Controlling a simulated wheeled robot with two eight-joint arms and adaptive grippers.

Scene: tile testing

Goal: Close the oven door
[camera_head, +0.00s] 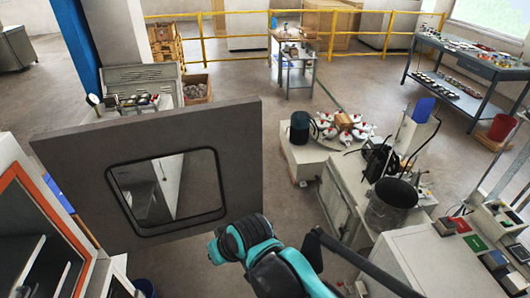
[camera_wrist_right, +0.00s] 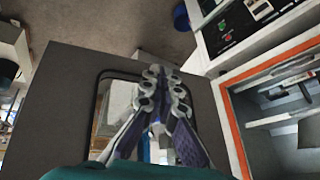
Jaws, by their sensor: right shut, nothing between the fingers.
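The grey oven door (camera_head: 80,165) stands open and upright in the head view, with a dark-framed window in it. The oven (camera_head: 70,235), with its orange-rimmed opening, is at the left edge, and its inside is exposed. In the right wrist view the door (camera_wrist_right: 60,100) fills the left and middle, and the orange rim (camera_wrist_right: 232,125) is on the right. My right gripper (camera_wrist_right: 162,78) is shut and empty, with its fingers pointing over the door window. I cannot tell whether it touches the door. In the head view its fingers are not clear at the end of my teal arm. My left gripper is not in view.
A white workstation (camera_head: 345,190) with a black bucket-like container (camera_head: 390,200) stands right of the door. A panel with coloured squares (camera_head: 460,240) is at the lower right. Yellow railing (camera_head: 230,38) runs across the back. Floor (camera_head: 290,215) is open between door and workstation.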

